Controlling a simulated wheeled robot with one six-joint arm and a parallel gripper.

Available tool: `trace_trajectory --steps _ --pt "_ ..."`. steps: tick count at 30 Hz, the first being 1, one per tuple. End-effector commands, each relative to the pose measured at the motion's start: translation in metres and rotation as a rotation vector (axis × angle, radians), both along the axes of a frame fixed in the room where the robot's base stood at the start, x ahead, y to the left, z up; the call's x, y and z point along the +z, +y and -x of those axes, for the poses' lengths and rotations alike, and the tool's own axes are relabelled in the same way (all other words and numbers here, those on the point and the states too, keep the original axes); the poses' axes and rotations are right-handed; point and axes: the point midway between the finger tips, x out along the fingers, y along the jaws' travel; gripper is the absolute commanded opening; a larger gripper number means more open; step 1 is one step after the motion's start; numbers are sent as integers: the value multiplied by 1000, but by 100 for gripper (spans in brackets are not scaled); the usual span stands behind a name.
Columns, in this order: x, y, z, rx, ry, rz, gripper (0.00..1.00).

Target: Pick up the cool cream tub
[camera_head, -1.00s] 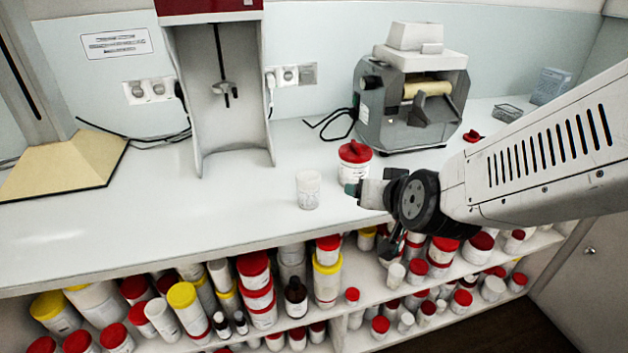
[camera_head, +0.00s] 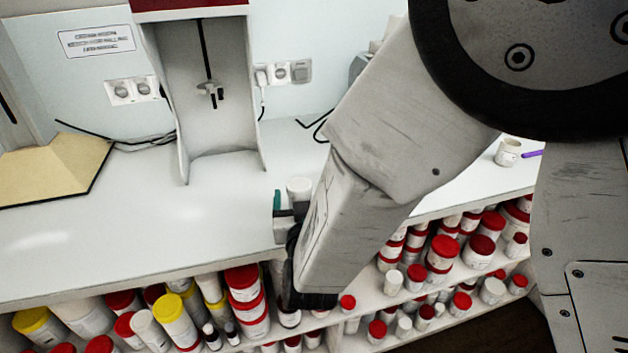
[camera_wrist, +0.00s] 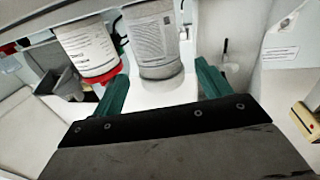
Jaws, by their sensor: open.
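A pale tub with a printed label (camera_wrist: 155,40) stands ahead of my gripper in the wrist view, lined up with the gap between the fingers. Its top shows in the head view (camera_head: 299,188), just beyond my gripper. My gripper (camera_wrist: 162,80) is open and empty, with its two green fingers apart. A white tub with a red lid (camera_wrist: 88,48) stands close beside the pale tub, near the left finger in the wrist view. My arm hides it in the head view. I cannot read which label says cool cream.
The white counter (camera_head: 130,235) is clear to the left of my gripper. A tall grey stand (camera_head: 205,100) is behind it. Shelves below the front edge hold many tubs, including a red-lidded one (camera_head: 442,252). A small white cup (camera_head: 507,152) stands at the right.

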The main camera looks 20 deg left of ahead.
Motion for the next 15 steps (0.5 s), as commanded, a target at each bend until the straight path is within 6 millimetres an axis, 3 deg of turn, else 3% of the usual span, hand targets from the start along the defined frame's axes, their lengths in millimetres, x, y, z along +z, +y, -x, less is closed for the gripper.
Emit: trace_trajectory --steps 6,14,15 --pt "0 11 -25 0 0 -1 77" --pt "0 13 -27 3 1 -1 77" --pt "0 13 -27 3 1 -1 66"
